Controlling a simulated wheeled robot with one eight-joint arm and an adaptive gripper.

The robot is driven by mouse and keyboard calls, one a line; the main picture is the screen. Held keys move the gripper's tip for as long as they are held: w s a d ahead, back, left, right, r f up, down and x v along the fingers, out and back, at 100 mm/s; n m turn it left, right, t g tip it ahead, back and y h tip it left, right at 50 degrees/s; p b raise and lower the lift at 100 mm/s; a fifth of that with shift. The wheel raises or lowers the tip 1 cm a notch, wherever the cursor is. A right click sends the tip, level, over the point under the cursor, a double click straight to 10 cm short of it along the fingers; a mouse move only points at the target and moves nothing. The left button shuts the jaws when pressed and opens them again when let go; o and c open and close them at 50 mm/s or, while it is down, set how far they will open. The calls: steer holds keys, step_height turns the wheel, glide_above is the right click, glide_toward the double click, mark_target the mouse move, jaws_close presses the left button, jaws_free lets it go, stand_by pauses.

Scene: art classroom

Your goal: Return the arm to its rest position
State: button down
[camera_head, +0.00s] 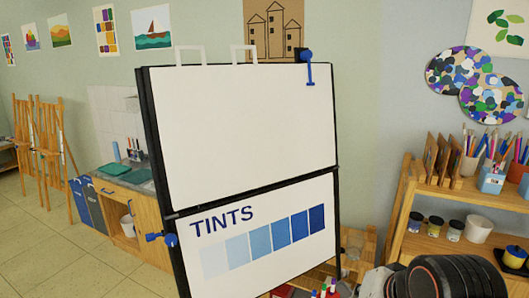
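A dark, rounded, ribbed part of my arm (445,277) shows at the bottom edge, right of the middle. The rest of the arm is out of the frame. My gripper is not in view, so its state and what it may hold cannot be seen.
A black-framed board (245,120) stands close in the middle, its lower panel reading TINTS. A wooden shelf (400,205) with jars and brush pots stands at right, behind my arm part. A sink counter (145,215) and easels (50,150) are at left. Floor (30,245) shows clear at lower left.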

step_height(320, 180, down, 16)
steer(key=s+d+n+b, duration=0.2)
steer(key=n+b, duration=0.3)
steer(key=b, duration=0.8)
steer(key=shift+s+f+h, duration=0.15)
steer(key=shift+h, duration=0.25)
steer(key=shift+a, duration=0.1)
